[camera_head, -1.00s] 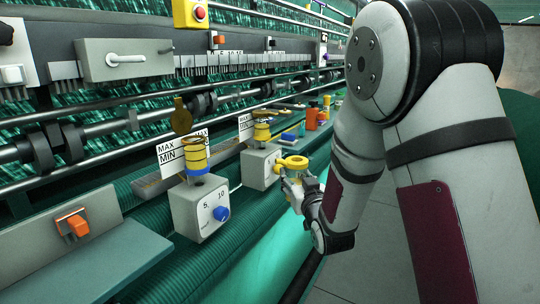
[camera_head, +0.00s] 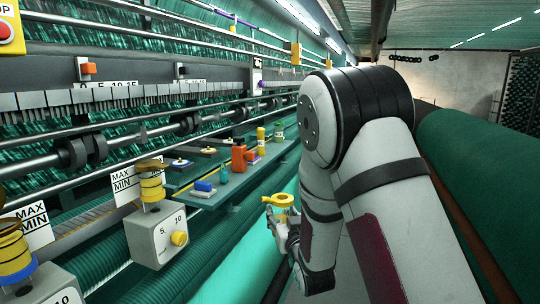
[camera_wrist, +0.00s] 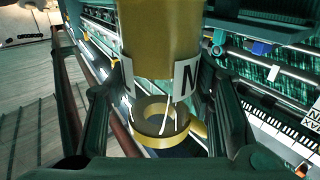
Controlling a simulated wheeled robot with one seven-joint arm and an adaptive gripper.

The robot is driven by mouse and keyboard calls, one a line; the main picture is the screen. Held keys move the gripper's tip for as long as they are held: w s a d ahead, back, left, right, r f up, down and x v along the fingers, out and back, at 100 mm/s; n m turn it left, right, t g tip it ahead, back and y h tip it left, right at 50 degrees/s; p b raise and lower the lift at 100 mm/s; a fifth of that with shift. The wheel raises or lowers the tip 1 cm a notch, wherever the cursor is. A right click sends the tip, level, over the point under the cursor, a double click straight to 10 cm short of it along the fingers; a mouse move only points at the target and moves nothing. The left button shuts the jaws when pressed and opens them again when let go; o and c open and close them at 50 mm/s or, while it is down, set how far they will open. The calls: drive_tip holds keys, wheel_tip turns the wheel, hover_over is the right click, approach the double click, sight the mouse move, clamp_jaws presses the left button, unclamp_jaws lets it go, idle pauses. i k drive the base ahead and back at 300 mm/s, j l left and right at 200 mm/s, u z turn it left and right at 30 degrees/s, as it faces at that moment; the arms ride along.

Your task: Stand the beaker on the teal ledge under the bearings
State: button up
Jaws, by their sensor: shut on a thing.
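My gripper (camera_head: 290,232) is shut on the beaker, a yellow piece with a round opening and a side lug (camera_head: 278,201), held up in the air. In the wrist view the fingers (camera_wrist: 160,115) stand on either side of an olive-yellow cylinder (camera_wrist: 160,35) with a white lettered label and a yellow ring below it. Finger contact is partly hidden. The teal ledge (camera_head: 251,180) runs along the machine under the bearings (camera_head: 186,125), to the left of and beyond my gripper. A gap separates the beaker from the ledge.
Grey dial boxes (camera_head: 157,236) with yellow spools are nearer, at left. A large green roll (camera_head: 480,165) lies at right.

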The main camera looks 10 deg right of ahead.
sight(269, 147)
drive_tip(key=i+l+z, duration=0.1)
drive_tip(key=i+l, duration=0.5)
drive_tip(key=i+l+z, duration=0.1)
drive_tip(key=i+l, duration=0.5)
drive_tip(key=i, duration=0.15)
